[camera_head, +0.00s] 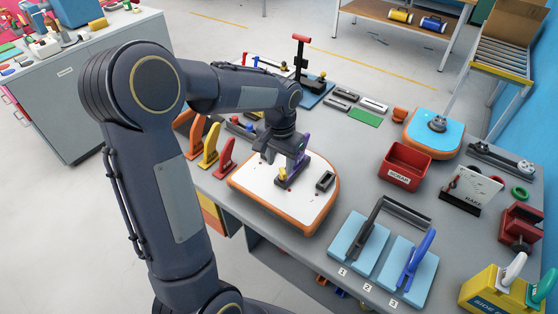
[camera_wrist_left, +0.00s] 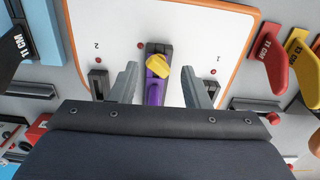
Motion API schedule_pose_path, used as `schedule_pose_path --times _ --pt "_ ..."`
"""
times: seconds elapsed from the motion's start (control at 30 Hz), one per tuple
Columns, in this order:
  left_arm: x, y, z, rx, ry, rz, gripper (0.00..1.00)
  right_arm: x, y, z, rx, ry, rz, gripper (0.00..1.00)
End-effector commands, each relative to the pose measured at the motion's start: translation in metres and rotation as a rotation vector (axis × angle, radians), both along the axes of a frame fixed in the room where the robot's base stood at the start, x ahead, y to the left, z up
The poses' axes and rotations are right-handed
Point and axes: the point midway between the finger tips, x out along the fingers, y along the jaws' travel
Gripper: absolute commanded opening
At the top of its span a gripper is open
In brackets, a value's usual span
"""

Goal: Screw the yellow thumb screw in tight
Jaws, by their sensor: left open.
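The yellow thumb screw (camera_head: 282,182) sits on a dark fitting with a purple part on the white board (camera_head: 262,191) with an orange edge. In the left wrist view the yellow thumb screw (camera_wrist_left: 158,66) shows at the far end of the purple part (camera_wrist_left: 154,92), centred between my fingers. My left gripper (camera_head: 284,162) is open just above the fitting, one finger on each side, with gaps to it. In the left wrist view my left gripper (camera_wrist_left: 160,84) hides the board's near part. I cannot tell how deep the screw sits. My right gripper is not in view.
A black block (camera_head: 325,181) stands on the board's right side. Orange, yellow and red upright pieces (camera_head: 209,145) stand left of the board. A red scrap bin (camera_head: 405,166) is to the right. Blue pads (camera_head: 357,246) with handles lie in front.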

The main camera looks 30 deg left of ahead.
Motion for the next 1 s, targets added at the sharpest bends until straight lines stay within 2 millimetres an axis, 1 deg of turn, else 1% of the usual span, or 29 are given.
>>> schedule_pose_path --times 0.1,0.33,0.6,0.7,0.9,0.97,1.0 --pt "-0.0001 -0.0007 0.0002 0.0 0.0 0.051 0.43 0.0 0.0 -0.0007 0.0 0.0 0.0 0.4" --pt "-0.0001 -0.0009 0.0001 0.0 0.0 0.065 0.43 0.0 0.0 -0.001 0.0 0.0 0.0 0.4" --pt "0.0004 -0.0053 0.0002 0.0 -0.001 0.368 0.43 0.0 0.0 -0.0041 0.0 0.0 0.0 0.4" --pt "0.0002 -0.0051 0.0002 0.0 -0.001 0.402 0.43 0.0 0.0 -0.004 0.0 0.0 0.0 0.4" --pt "0.0003 -0.0053 0.0002 0.0 -0.001 0.407 0.43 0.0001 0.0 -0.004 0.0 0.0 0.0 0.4" --pt "0.0006 -0.0061 0.0001 0.0 -0.001 0.447 0.43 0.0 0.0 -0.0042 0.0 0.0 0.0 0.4" --pt "0.001 -0.0072 0.0002 0.0 -0.001 0.494 0.43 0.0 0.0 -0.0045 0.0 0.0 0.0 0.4"
